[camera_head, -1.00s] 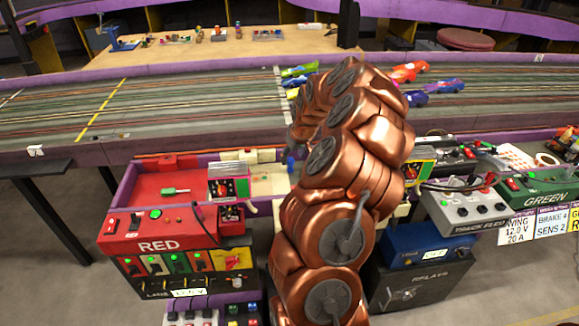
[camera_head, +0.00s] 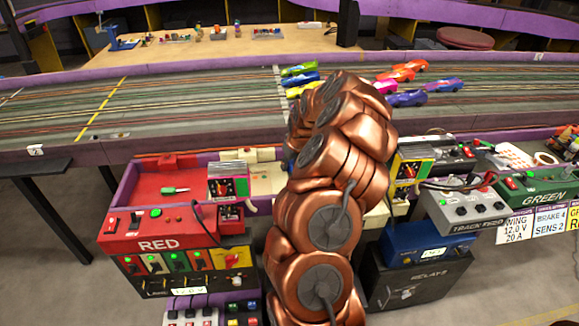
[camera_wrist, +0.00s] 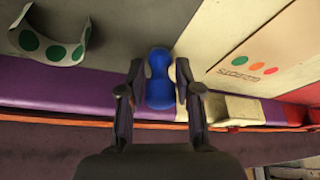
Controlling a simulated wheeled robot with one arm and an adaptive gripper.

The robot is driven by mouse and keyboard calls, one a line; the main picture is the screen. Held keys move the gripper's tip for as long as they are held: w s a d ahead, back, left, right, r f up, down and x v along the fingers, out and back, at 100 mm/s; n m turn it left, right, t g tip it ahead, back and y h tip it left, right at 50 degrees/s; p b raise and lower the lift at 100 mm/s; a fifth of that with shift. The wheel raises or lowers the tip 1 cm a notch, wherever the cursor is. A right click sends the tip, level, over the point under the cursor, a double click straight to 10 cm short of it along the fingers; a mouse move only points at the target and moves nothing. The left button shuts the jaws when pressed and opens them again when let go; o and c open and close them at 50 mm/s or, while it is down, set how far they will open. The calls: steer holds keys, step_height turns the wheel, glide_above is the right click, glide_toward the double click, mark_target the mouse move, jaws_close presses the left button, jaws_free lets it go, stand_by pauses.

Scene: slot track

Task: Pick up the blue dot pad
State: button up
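A blue object (camera_wrist: 159,85), rounded and narrow-waisted, shows in the wrist view near a purple edge; it is the only blue thing there, and I cannot tell for sure that it is the dot pad. My gripper (camera_wrist: 160,68) has one finger on each side of it. In the head view, my copper arm hides the gripper and the blue object.
A white strip with green dots (camera_wrist: 50,45) lies left of the blue object. A pale box with coloured dots (camera_wrist: 250,50) is close on the right. The head view shows the red control station (camera_head: 170,240), a track with several cars (camera_head: 405,98), and a blue-topped relay box (camera_head: 425,248).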

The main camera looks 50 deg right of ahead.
jaws_close()
steer(key=shift+r, duration=0.1)
